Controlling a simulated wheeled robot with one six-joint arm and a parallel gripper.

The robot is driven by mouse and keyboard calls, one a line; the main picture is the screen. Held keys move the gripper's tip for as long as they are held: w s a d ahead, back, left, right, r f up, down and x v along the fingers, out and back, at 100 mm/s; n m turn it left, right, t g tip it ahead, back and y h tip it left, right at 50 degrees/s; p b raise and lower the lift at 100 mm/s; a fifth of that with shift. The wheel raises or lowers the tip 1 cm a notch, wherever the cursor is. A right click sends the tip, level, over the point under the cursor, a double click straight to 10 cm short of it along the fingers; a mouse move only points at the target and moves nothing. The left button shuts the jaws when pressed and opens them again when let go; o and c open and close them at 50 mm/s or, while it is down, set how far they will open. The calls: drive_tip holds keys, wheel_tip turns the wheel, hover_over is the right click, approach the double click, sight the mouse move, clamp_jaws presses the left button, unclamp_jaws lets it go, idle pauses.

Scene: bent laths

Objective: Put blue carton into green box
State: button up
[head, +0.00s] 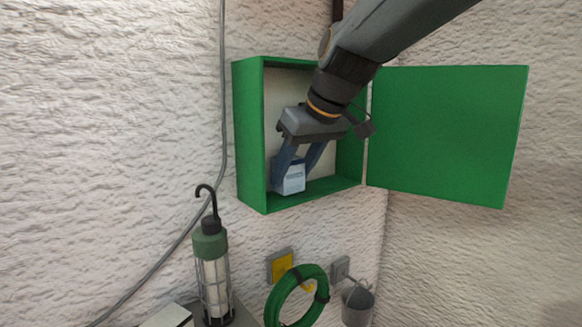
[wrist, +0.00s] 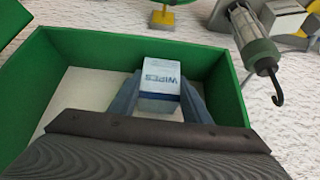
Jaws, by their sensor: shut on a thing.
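The green box (head: 250,140) is mounted on the wall with its door (head: 447,135) swung open to the right. My gripper (head: 297,175) reaches into the box and is shut on the blue carton (head: 294,180), a small white and blue pack. In the wrist view the carton (wrist: 160,80) reads "WIPES" and sits between my two fingers (wrist: 160,98), inside the walls of the green box (wrist: 85,62). The carton is close to the box floor in the head view; I cannot tell whether it touches it.
A caged work lamp (head: 212,270) with a hook stands below left of the box. A coiled green hose (head: 272,305), a yellow-faced wall fitting (head: 282,266) and a grey bucket (head: 357,305) are below. A grey cable (head: 223,100) runs down the wall on the left.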

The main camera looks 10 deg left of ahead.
drive_tip(key=shift+f, duration=0.15)
drive_tip(key=o, duration=1.2)
drive_tip(key=shift+f, duration=0.1)
drive_tip(key=shift+o, duration=0.2)
